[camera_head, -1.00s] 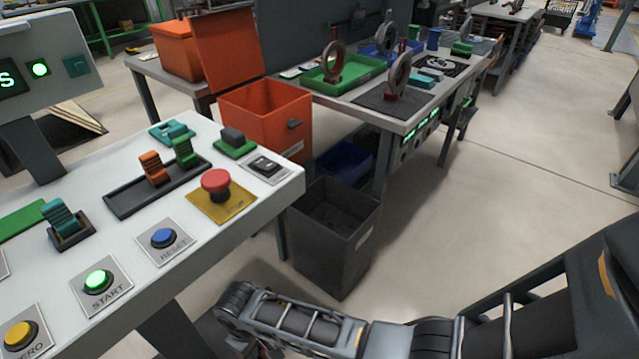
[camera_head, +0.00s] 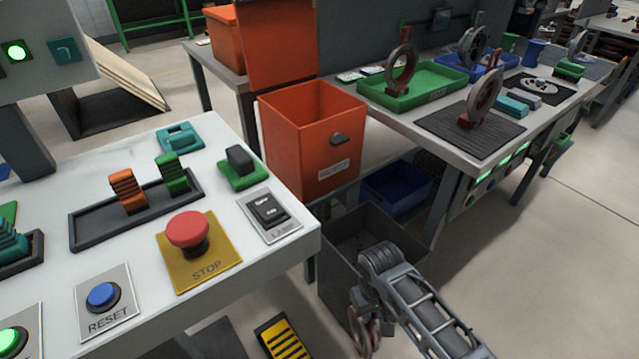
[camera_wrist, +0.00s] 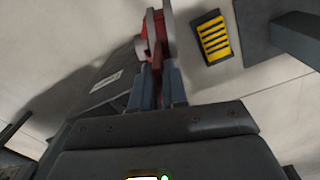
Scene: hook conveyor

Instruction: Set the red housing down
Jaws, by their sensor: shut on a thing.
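My gripper (camera_wrist: 157,82) is shut on the red housing (camera_wrist: 155,35), a red part with a grey ring, at the top middle of the wrist view. In the head view the housing (camera_head: 366,328) hangs low, in front of the dark grey bin (camera_head: 345,275) and above the floor. My arm partly hides the housing there, and my gripper shows only in part. Similar ring-shaped housings stand on the far table: one in the green tray (camera_head: 450,98), one at the blue tray (camera_head: 490,68), and one (camera_head: 484,95) on the dark ribbed mat (camera_head: 440,122).
A white control desk (camera_head: 135,225) with a red stop button (camera_head: 188,232) fills the left. An open orange box (camera_head: 310,150) stands behind it. A yellow-and-black striped plate (camera_head: 283,340) lies low by the desk. Open floor (camera_head: 560,260) lies to the right.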

